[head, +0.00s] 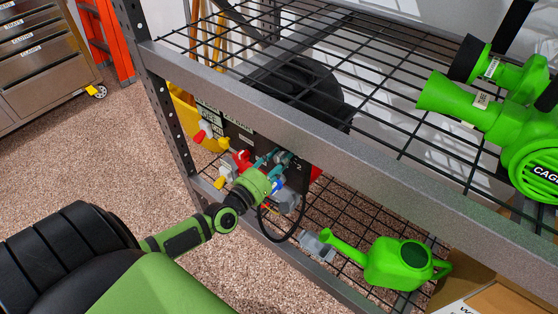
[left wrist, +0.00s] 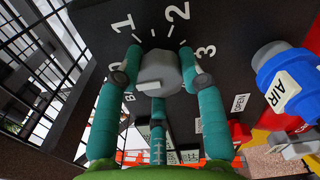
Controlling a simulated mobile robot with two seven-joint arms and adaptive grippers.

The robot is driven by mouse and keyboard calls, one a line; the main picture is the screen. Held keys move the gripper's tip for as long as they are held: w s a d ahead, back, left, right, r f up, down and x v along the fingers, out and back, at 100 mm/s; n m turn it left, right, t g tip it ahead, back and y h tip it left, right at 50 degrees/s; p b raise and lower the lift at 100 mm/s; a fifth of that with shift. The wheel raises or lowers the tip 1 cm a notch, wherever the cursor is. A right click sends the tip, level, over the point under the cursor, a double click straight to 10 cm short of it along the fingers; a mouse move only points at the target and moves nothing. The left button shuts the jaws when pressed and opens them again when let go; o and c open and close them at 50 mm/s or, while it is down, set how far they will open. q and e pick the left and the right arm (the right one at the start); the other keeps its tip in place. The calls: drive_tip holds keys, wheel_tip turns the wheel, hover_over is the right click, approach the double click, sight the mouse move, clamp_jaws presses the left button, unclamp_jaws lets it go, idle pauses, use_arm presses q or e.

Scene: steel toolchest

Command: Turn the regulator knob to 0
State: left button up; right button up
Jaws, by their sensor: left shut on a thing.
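The regulator knob (left wrist: 158,72) is a grey knob on a dark panel with white numbers 1, 2 and 3 around it, seen in the left wrist view. A light bar shows on its lower side. Which mark the knob points to I cannot tell. My left gripper (left wrist: 161,62) has its two teal fingers on either side of the knob, shut on it. In the head view the left gripper (head: 280,158) reaches the panel (head: 238,135) under the shelf, and the fingers largely hide the knob there. My right gripper is not in view.
A blue AIR fitting (left wrist: 290,83) sits right of the knob. The steel shelf's front beam (head: 340,168) runs just above my left gripper. A green watering can (head: 400,263) stands on the lower rack. Green tools (head: 465,100) lie on the upper shelf.

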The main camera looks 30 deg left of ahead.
use_arm(q)
drive_tip(key=o, duration=1.1)
drive_tip(key=shift+d+f, duration=0.1)
drive_tip(key=shift+d, duration=0.15)
drive_tip(key=shift+o, duration=0.2)
drive_tip(key=shift+a, duration=0.1)
drive_tip(key=s, duration=1.2)
drive_tip(key=shift+a, duration=0.45)
